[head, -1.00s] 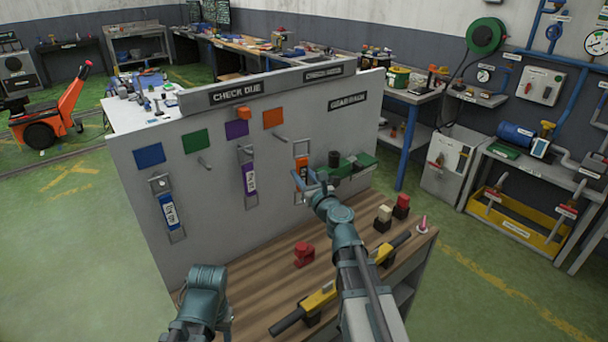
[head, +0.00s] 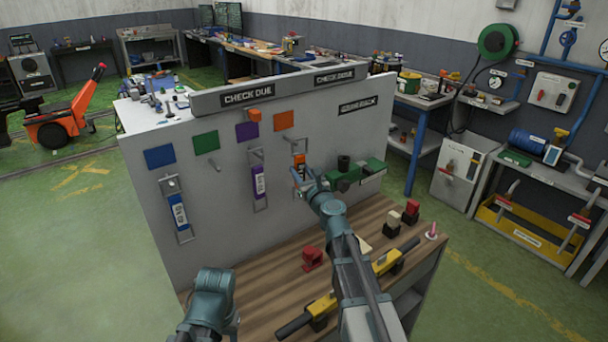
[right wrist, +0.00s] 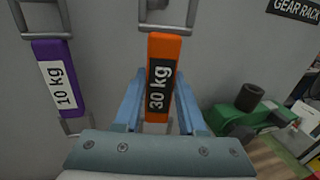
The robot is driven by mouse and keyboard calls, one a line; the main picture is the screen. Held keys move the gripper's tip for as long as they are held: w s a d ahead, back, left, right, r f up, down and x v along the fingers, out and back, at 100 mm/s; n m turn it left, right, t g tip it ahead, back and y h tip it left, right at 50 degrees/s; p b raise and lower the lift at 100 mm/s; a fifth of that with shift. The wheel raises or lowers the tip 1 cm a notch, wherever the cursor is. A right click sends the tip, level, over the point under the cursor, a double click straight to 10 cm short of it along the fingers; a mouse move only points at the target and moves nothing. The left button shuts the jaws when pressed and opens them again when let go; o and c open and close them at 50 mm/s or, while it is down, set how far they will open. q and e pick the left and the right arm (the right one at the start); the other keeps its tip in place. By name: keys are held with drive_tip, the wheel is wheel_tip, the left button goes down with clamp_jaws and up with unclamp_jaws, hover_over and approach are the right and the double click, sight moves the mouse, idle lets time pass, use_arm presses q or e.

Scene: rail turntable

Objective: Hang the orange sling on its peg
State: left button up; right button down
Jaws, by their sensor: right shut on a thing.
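The orange sling (head: 299,172), labelled 30 kg, hangs upright in my right gripper (head: 303,182) in front of the grey board. In the right wrist view the orange strap (right wrist: 163,60) stands between the two blue fingers (right wrist: 157,95), with a metal ring (right wrist: 167,28) above it. The ring is at the peg (head: 290,140) below the orange square (head: 284,120); I cannot tell whether it is around the peg.
The blue sling (head: 178,212) and purple sling (head: 259,183) hang on the board to the left. A bare peg sits below the green square (head: 206,142). A green tool (head: 350,178) is close on the right. Red and yellow items stand on the wooden bench (head: 265,275).

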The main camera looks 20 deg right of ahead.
drive_tip(key=shift+w+a+f+b, duration=0.2)
drive_tip(key=shift+w+a, duration=0.05)
drive_tip(key=shift+w, duration=0.4)
drive_tip(key=shift+w+a+f+b, duration=0.25)
drive_tip(key=shift+w, duration=0.4)
drive_tip(key=shift+w+a+f+b, duration=0.2)
drive_tip(key=shift+w+a, duration=0.05)
drive_tip(key=shift+w, duration=0.4)
drive_tip(key=shift+c, duration=2)
unclamp_jaws()
